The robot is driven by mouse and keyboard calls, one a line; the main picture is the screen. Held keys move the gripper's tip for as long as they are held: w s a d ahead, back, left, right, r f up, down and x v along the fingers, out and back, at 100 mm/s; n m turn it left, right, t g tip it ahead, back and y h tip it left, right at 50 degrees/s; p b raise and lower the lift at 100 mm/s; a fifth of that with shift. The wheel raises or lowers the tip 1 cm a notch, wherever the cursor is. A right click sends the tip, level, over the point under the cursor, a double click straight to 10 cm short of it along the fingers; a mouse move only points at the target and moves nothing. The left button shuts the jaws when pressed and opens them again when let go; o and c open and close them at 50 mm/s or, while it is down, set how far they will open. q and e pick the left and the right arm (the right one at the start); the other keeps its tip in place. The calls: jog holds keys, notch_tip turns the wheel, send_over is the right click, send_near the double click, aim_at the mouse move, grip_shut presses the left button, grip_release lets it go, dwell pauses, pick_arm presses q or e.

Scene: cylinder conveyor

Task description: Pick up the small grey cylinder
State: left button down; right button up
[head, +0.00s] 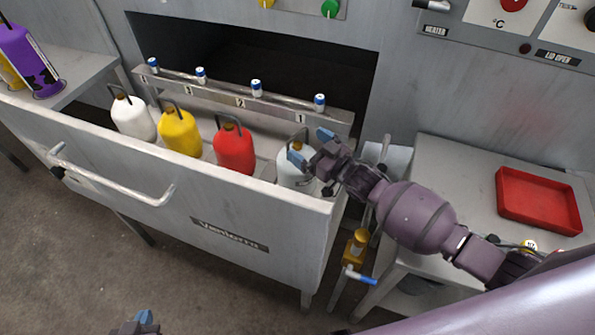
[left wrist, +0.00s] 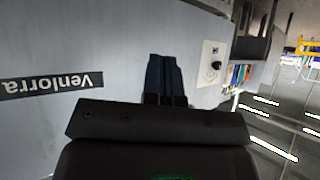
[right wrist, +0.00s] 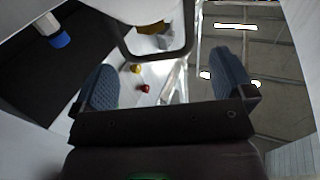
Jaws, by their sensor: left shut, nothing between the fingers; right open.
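The small grey cylinder (head: 290,177) is a pale grey bottle with a dark loop handle. It stands upright at the right end of the open drawer, by label 1, partly covered by my right gripper. My right gripper (head: 310,145) is open at its top, with a blue fingertip on either side of the handle. In the right wrist view the handle (right wrist: 157,58) lies between the two spread fingers (right wrist: 165,80); contact cannot be told. My left gripper (head: 138,323) is at the bottom edge, away from the drawer. The left wrist view shows its fingers (left wrist: 165,75) together and empty.
White (head: 133,119), yellow (head: 179,134) and red (head: 234,150) cylinders stand in the same drawer (head: 130,175), left of the grey one. A rail with blue-capped nozzles (head: 256,89) runs behind them. A side table (head: 455,185) with a red tray (head: 538,226) stands right.

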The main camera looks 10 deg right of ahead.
aim_at(298, 135)
jog(key=x, duration=0.1)
jog(key=b+x, duration=0.1)
jog(key=x, duration=0.1)
jog(key=shift+w+f+b, duration=0.25)
jog(key=shift+w+b, duration=0.1)
jog(key=shift+w, duration=0.05)
jog(key=shift+w+a, duration=0.15)
jog(key=shift+w, duration=0.1)
jog(key=shift+w+a+r, duration=0.1)
jog(key=shift+w+r, duration=0.05)
jog(key=shift+r, duration=0.1)
jog(key=c, duration=1.5)
jog(key=shift+r, duration=0.15)
jog(key=c, duration=0.3)
pick_arm(q)
jog(key=shift+w+d+f, duration=0.2)
jog(key=shift+w+f, duration=0.15)
jog(key=shift+f, duration=0.25)
pick_arm(e)
jog(key=shift+r, duration=0.1)
